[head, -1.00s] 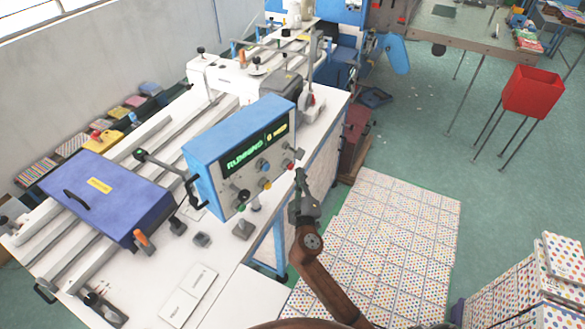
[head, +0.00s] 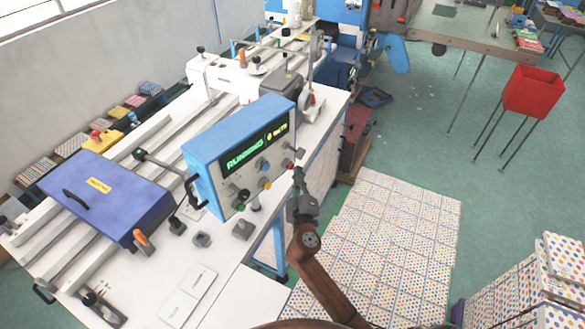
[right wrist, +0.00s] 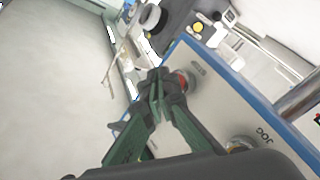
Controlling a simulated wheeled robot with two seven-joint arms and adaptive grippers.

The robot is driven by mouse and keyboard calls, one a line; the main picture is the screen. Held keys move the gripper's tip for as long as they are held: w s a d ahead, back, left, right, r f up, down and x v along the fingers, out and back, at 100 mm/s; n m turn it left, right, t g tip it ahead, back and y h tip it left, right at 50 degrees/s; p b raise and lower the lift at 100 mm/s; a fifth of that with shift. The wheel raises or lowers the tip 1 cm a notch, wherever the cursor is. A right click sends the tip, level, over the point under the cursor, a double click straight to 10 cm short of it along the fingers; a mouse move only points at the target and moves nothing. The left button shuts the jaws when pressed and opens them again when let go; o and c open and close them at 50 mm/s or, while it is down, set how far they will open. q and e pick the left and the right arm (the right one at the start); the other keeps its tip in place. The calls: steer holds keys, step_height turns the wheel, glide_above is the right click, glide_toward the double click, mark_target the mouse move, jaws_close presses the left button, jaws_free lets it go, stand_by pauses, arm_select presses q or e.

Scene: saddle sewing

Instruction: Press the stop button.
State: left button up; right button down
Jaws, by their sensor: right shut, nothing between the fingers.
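The blue control box (head: 232,131) stands on the white table, with a grey front panel and a lit display (head: 255,147) reading RUNNING in green. The red stop button (head: 290,165) is at the panel's right end. In the right wrist view the red button (right wrist: 184,82) is partly hidden behind my fingertips. My right gripper (head: 297,174) is shut and empty, its tips just in front of this button. The right wrist view shows the closed fingers (right wrist: 160,82) against or very near the button; I cannot tell whether they touch. My left gripper is not in view.
Other knobs sit on the panel, including a yellow one (head: 266,183) and a green one (head: 240,206). A JOG label (right wrist: 262,137) is near another button. A purple case (head: 110,200) lies left. Patterned stacks (head: 385,245) stand right of the table.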

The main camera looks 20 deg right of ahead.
steer(key=shift+w+a, duration=0.2)
steer(key=shift+w, duration=0.25)
stand_by(0.7)
steer(key=shift+s, duration=0.1)
steer(key=shift+s+d, duration=0.4)
steer(key=shift+s, duration=0.35)
steer(key=shift+s+d, duration=0.4)
steer(key=shift+s, duration=0.35)
steer(key=shift+s+d, duration=0.4)
steer(key=shift+s, duration=0.35)
steer(key=shift+s+d, duration=0.4)
steer(key=shift+s, duration=0.35)
